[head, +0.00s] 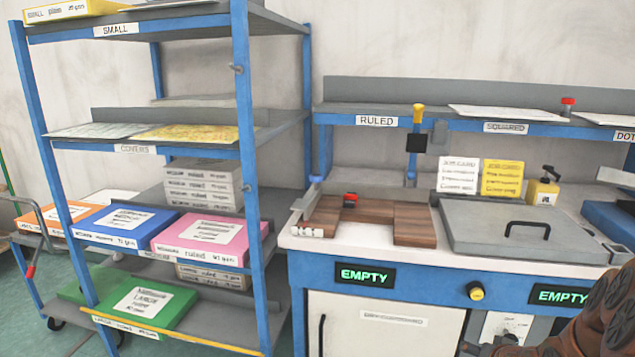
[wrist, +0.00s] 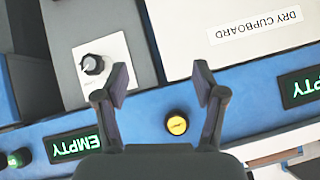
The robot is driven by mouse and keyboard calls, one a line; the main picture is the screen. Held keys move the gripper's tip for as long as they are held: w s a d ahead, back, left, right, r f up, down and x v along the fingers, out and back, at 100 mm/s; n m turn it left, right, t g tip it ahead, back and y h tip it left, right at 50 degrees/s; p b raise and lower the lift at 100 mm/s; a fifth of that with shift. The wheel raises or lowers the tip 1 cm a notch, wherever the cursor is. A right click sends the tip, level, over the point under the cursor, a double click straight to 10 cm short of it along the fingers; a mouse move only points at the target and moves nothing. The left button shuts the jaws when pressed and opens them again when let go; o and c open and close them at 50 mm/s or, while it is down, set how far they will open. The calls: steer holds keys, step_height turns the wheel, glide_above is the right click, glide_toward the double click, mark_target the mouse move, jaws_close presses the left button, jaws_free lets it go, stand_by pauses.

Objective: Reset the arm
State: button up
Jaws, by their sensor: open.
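My gripper (wrist: 162,82) shows in the wrist view with its two fingers spread apart and nothing between them. It hangs in front of the blue front panel (wrist: 240,108) of the bench, near a yellow knob (wrist: 177,124) and a black dial on a white plate (wrist: 93,65). In the head view part of my arm (head: 600,310) shows at the lower right corner. The fingertips are hard to make out there.
A blue shelf rack (head: 245,130) with coloured boxes stands at left. Panel displays read EMPTY (head: 365,275). The dry cupboard (head: 385,325) is below.

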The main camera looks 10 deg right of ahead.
steer(key=s+a+r+n+g+p, duration=0.25)
steer(key=s+a+r+p, duration=0.35)
steer(key=r, duration=0.3)
steer(key=s+a+r+n+g+p, duration=0.1)
steer(key=s+a+r+g+p, duration=0.4)
steer(key=a+r, duration=0.4)
steer(key=s+a+r+g+p, duration=0.1)
steer(key=s+a+r+p, duration=0.1)
steer(key=s+a+r, duration=0.2)
steer(key=s+a+r+n+g+y+p, duration=0.1)
steer(key=s+a+r, duration=0.3)
steer(key=s, duration=0.5)
steer(key=s+a+r+n+g+y+p, duration=0.1)
steer(key=s+a+r+g+p, duration=0.1)
steer(key=s+a+r, duration=0.3)
steer(key=s+r+p, duration=0.1)
steer(key=s, duration=0.1)
steer(key=shift+s, duration=0.35)
